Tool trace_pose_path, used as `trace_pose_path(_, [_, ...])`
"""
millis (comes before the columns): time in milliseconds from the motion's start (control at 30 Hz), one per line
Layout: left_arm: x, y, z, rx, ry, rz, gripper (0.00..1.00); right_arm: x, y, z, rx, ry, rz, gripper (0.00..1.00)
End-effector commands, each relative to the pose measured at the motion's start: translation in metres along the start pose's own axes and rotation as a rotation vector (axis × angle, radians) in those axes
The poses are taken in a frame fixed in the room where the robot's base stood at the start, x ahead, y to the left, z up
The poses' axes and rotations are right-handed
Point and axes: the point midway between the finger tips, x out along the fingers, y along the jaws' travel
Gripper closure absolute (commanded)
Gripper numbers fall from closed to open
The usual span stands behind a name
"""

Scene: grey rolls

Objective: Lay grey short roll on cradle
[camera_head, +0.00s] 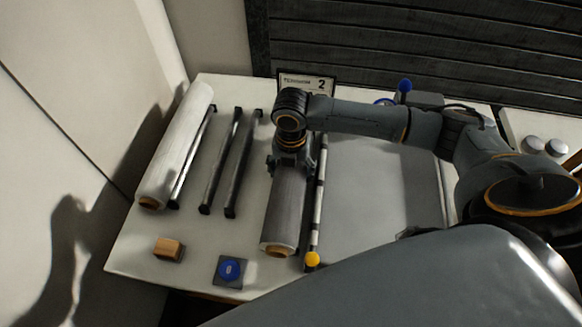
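A grey roll (284,211) with a tan core end lies lengthwise on the white table, right of the dark rails. My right gripper (290,168) is directly over its far part, with fingers at both sides of the roll. Whether the fingers press on it, and whether the roll is lifted, I cannot tell. The gripper and wrist hide the roll's far end. Two parallel dark rails, seemingly the cradle (242,165), stand empty left of the grey roll. My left gripper is not in view.
A longer white roll (176,146) lies at the left beside another dark rail. A striped rod with a yellow ball (312,259) runs close along the grey roll's right. A wooden block (169,248) and a blue button (230,269) are at the front. A sign (307,83) stands behind.

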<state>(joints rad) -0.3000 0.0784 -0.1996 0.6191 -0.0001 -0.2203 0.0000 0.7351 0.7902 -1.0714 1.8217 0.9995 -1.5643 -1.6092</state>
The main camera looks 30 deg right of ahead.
Motion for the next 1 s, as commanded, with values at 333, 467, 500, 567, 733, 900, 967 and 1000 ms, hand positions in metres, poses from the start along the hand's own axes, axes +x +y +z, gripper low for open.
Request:
trace_pose_path(333, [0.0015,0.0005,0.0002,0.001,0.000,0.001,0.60,0.0095,0.0008,-0.0001,-0.001,0.000,0.002,0.78])
trace_pose_path(467, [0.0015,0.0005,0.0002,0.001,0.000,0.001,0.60,0.0094,0.0008,-0.0001,-0.001,0.000,0.002,0.18])
trace_pose_path(500, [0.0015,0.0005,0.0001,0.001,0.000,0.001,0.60,0.0094,0.0008,-0.0001,-0.001,0.000,0.002,0.10])
trace_pose_path(567, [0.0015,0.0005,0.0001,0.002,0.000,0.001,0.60,0.0095,0.0008,-0.0002,-0.001,0.000,0.002,0.00])
trace_pose_path(733, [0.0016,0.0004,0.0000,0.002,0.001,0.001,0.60,0.0098,0.0006,-0.0004,-0.001,0.000,0.001,0.00])
trace_pose_path(900, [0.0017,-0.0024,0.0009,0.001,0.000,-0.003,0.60,0.0107,0.0000,-0.0008,-0.001,0.002,-0.001,0.00])
trace_pose_path(967, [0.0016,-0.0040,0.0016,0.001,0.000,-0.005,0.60,0.0089,0.0002,-0.0006,-0.001,0.001,0.000,0.00])
trace_pose_path(1000, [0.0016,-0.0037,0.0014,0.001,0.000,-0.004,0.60,0.0062,0.0005,-0.0004,-0.001,0.001,0.001,0.00])
